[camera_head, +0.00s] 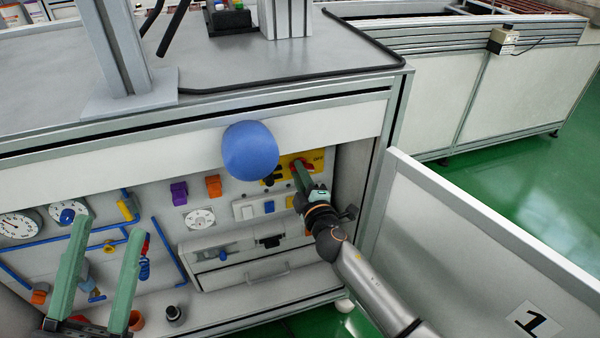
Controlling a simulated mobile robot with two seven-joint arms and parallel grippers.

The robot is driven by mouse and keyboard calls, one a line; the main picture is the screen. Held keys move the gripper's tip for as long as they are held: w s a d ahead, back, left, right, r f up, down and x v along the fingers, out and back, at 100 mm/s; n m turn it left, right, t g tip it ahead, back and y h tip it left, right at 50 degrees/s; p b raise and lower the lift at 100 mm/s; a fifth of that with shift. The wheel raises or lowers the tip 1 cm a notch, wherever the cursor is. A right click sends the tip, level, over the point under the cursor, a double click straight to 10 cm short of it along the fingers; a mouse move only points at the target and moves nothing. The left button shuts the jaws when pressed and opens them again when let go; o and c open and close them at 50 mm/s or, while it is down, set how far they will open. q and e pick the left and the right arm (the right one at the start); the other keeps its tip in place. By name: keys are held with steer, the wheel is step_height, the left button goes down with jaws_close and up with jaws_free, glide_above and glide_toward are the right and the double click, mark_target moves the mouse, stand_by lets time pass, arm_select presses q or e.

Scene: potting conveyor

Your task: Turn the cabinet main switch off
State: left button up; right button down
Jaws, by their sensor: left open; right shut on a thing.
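The cabinet main switch is a red rotary handle (308,166) on a yellow plate (317,157) at the upper right of the open cabinet's panel. My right gripper (300,170) is at the switch, its green fingers shut on the red handle. The fingers cover part of the handle, so its exact angle is hard to tell. My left gripper (108,227) is open and empty, in front of the gauges and blue pipes at the lower left.
A cabinet door (440,230) stands open at the right, beside my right arm. A blue rounded object (250,150) is in front of the panel's upper edge. Gauges (18,225), blue pipes (170,250) and a drawer (255,270) fill the cabinet. Green floor (500,180) is clear behind the door.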

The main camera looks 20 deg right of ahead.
arm_select(q)
steer(key=shift+f, duration=0.1)
arm_select(e)
steer(key=shift+f+n, duration=0.15)
steer(key=shift+n, duration=0.75)
steer(key=shift+f+n, duration=0.15)
steer(key=shift+n, duration=0.75)
steer(key=c, duration=0.8)
jaws_free()
